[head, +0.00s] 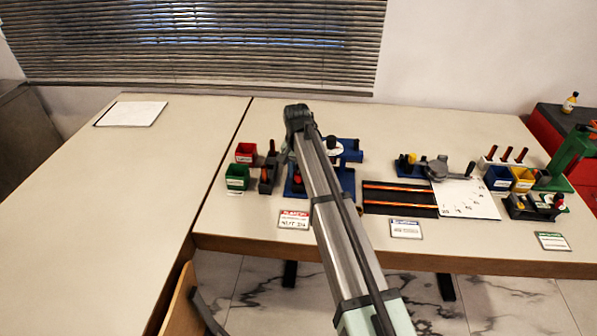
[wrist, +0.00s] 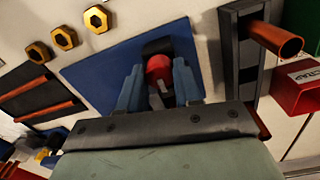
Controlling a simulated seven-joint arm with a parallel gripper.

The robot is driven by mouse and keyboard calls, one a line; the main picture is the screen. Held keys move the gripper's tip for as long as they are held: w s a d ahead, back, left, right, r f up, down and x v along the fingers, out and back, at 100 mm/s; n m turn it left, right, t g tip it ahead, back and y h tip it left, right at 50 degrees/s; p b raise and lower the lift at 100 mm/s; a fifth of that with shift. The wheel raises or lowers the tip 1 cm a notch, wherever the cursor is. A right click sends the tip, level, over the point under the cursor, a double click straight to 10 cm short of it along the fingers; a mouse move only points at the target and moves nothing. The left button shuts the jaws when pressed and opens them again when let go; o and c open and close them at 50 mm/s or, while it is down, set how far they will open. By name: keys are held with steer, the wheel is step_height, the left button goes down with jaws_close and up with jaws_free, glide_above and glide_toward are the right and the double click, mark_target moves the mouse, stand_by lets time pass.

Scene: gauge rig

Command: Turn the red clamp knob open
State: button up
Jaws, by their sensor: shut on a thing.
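The red clamp knob (wrist: 158,68) shows in the wrist view, round and red, in front of a dark block on the blue base plate (wrist: 95,68). My gripper (wrist: 158,82) has its two blue fingers on either side of the knob and is shut on it. The knob's lower part and its turn angle are hard to make out. In the head view the blue rig (head: 347,183) stands partly hidden behind my arm; a small red part (head: 297,179) shows at its left.
A dark rack (wrist: 243,60) with a copper rod and a red bin (wrist: 299,90) stand close on the right in the wrist view. Brass nuts (wrist: 65,37) lie upper left. In the head view, a dark rod tray (head: 400,198) lies right of the rig; the left table is mostly clear.

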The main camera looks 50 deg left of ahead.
mark_target(298, 173)
steer(key=shift+n, duration=0.3)
steer(key=o, duration=0.8)
steer(key=shift+c, duration=0.2)
step_height(298, 173, up, 14)
steer(key=shift+a, duration=0.15)
steer(key=shift+f, duration=0.1)
stand_by(0.5)
